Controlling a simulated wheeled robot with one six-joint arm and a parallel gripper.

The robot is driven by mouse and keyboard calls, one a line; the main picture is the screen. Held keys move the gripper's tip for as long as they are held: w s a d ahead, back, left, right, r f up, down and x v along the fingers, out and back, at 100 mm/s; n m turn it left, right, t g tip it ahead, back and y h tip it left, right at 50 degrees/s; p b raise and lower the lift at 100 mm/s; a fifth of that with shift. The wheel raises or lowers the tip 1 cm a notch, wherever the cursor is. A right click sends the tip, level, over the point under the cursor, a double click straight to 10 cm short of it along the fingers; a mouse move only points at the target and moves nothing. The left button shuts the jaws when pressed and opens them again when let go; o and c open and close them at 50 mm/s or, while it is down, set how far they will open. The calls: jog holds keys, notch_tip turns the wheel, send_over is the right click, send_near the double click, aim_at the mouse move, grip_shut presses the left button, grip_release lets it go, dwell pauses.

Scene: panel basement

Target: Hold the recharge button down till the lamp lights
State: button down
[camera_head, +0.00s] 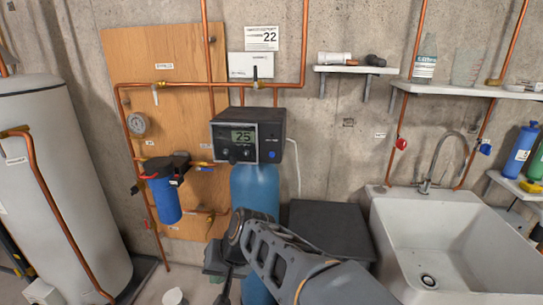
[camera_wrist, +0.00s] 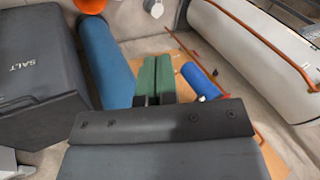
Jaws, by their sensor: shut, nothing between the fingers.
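The control unit (camera_head: 247,136) is a dark box with a lit display reading about 25, on top of a blue tank (camera_head: 254,190). A round blue button (camera_head: 271,155) is at the right of its front, with dark knobs or buttons left of it. I cannot read which one is labelled recharge, and I cannot make out a lit lamp. My gripper (camera_wrist: 154,62) has green fingers, shut and empty, in the wrist view. In the head view my arm reaches in below the control unit, apart from it; the fingertips cannot be made out there. The wrist view does not show the button.
A dark salt bin (camera_wrist: 35,75) stands beside the blue tank. A blue filter housing (camera_head: 165,196) hangs left of it, with copper pipes around. A white cylinder (camera_head: 60,185) is at far left, a white sink (camera_head: 455,250) at right. The space before the control unit's front looks clear.

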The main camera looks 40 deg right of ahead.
aim_at(272, 155)
jog(key=w+d+r+m+t, duration=0.4)
jog(key=w+d+m+t, duration=0.1)
jog(key=w+d+m, duration=0.2)
jog(key=w+d+r+m+t, duration=0.4)
jog(key=w+d+r+m, duration=0.1)
jog(key=w+d+m, duration=0.2)
jog(key=w+d+r+m+t+h, duration=0.1)
jog(key=d+r+m+t+h, duration=0.1)
jog(key=d+m, duration=0.4)
jog(key=d+t+h, duration=0.1)
jog(key=d, duration=0.3)
jog(key=shift+w+d+m+t+p, duration=0.3)
jog(key=shift+w+p, duration=0.05)
jog(key=shift+p, duration=0.05)
jog(key=shift+r, duration=0.1)
jog(key=shift+w, duration=0.1)
jog(key=shift+w+d+p, duration=1.6)
jog(key=shift+w+d, duration=1.4)
jog(key=shift+w, duration=0.05)
jog(key=shift+w+d, duration=0.1)
jog(key=shift+w, duration=0.05)
